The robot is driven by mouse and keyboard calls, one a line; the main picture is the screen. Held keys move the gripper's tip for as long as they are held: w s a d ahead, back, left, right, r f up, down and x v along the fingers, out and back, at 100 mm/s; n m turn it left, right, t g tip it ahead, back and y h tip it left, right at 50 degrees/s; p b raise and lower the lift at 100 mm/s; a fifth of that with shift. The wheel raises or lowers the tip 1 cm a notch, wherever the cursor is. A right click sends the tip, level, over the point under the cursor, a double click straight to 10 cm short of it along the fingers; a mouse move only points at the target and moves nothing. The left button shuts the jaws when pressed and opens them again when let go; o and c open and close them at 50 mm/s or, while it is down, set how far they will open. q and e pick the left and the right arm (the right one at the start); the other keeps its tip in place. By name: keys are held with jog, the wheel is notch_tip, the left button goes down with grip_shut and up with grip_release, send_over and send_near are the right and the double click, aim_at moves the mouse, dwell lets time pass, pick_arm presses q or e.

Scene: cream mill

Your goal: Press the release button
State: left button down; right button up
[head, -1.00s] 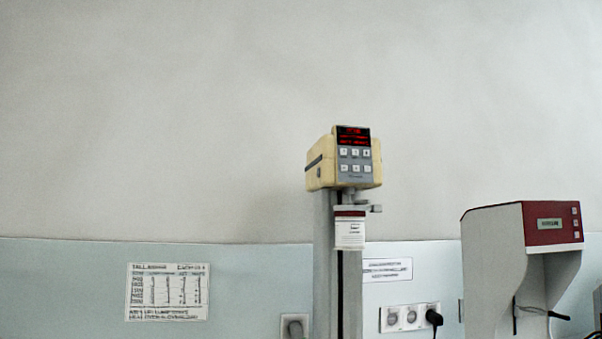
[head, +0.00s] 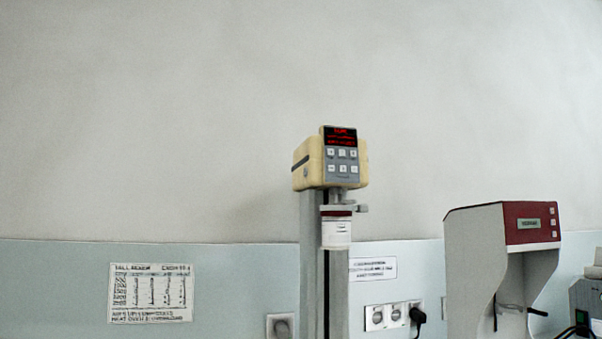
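A cream-coloured instrument head (head: 308,162) sits on top of a grey upright column (head: 313,265). Its front has a grey panel with a lit red display (head: 342,135) and several small square buttons (head: 342,161) below it; their labels are too small to read, so I cannot tell which one is the release button. A small knob or lever (head: 361,208) sticks out to the right below the head, above a white label. Neither of my grippers shows in the head view.
A grey and dark red machine (head: 525,225) with a small display and side buttons stands at the right. Wall sockets (head: 393,315) hold a black plug. Printed sheets (head: 150,292) hang on the wall. A dark device (head: 588,305) is cut off at the right edge.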

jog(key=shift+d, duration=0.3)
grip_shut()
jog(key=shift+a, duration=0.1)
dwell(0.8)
